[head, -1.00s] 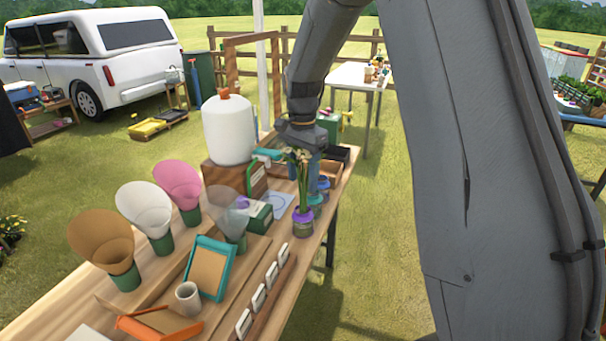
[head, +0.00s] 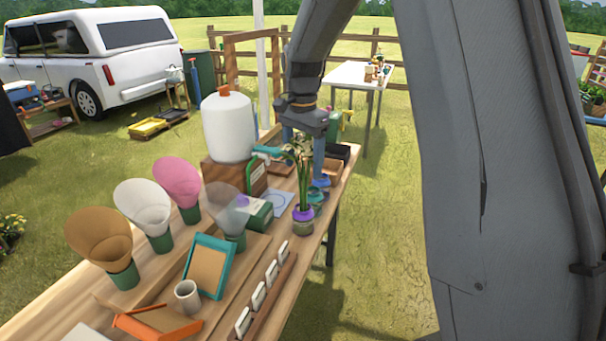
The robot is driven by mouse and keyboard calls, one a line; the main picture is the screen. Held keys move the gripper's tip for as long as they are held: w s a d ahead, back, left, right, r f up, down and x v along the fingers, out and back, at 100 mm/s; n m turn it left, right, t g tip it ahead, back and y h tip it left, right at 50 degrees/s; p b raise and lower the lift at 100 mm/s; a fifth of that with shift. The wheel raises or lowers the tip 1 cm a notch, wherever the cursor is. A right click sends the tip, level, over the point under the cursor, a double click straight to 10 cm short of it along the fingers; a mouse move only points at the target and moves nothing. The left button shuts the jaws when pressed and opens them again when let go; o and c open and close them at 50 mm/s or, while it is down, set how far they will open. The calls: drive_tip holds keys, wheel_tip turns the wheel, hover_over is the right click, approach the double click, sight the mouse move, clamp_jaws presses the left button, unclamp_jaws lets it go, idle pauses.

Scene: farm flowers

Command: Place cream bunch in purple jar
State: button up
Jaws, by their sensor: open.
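The purple-rimmed jar (head: 303,220) stands upright near the right edge of the wooden table. A cream-flowered bunch (head: 302,172) with long green stems stands in it, its stems going into the jar's mouth. My gripper (head: 303,150) is open, its two blue-grey fingers spread above and just behind the jar, around or behind the flower heads; I cannot tell which. The fingers do not appear closed on the stems.
Teal and blue jars (head: 316,197) stand just behind the purple jar. A white dispenser (head: 229,128) is to the left, and paper cones (head: 143,208) stand further left. A teal frame (head: 209,266) and a card rail (head: 262,293) lie in front.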

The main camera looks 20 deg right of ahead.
sight(303, 142)
wheel_tip(303, 142, up, 9)
drive_tip(key=shift+f+b, duration=0.2)
drive_tip(key=shift+b, duration=0.7)
